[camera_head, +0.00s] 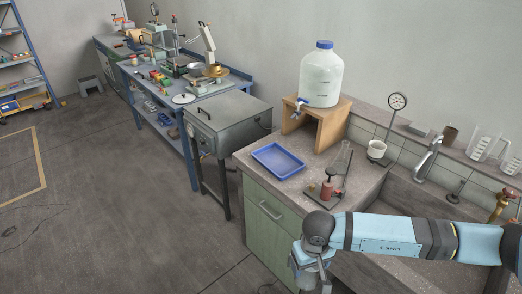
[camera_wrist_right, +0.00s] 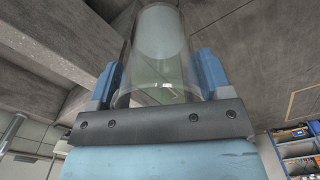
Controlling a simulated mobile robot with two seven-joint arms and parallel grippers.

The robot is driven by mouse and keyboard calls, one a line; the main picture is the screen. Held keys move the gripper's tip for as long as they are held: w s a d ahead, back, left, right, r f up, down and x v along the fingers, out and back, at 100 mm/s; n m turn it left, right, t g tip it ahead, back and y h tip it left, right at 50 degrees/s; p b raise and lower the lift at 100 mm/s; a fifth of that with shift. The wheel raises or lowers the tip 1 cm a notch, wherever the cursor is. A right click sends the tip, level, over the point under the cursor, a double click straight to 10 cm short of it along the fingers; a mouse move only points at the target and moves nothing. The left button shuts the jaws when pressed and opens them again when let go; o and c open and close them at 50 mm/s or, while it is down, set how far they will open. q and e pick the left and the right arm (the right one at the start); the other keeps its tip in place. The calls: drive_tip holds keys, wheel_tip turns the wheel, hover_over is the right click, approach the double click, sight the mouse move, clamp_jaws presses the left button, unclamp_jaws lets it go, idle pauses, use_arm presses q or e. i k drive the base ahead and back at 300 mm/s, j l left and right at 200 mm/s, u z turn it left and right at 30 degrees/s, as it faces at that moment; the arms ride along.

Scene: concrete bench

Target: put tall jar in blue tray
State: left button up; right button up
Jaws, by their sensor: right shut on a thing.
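The blue tray (camera_head: 277,160) lies flat and empty on the concrete bench top in the head view, near its front left corner. My right gripper (camera_head: 311,268) is at the bottom of the head view, in front of the green cabinet and below and to the right of the tray. In the right wrist view the gripper (camera_wrist_right: 158,78) is shut on the tall jar (camera_wrist_right: 160,45), a clear glass cylinder between the two blue fingers. The jar is mostly hidden by my wrist in the head view. My left gripper is not in view.
A dial gauge stand (camera_head: 397,102) and sink tap (camera_head: 427,157) are further right. A grey metal box (camera_head: 228,112) stands left of the bench.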

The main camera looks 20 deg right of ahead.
sight(276, 168)
drive_tip(key=i+l, duration=0.25)
drive_tip(key=i, duration=0.2)
drive_tip(key=i+l+u, duration=0.15)
drive_tip(key=i, duration=0.3)
drive_tip(key=i+l, duration=0.4)
drive_tip(key=i+j+u, duration=0.05)
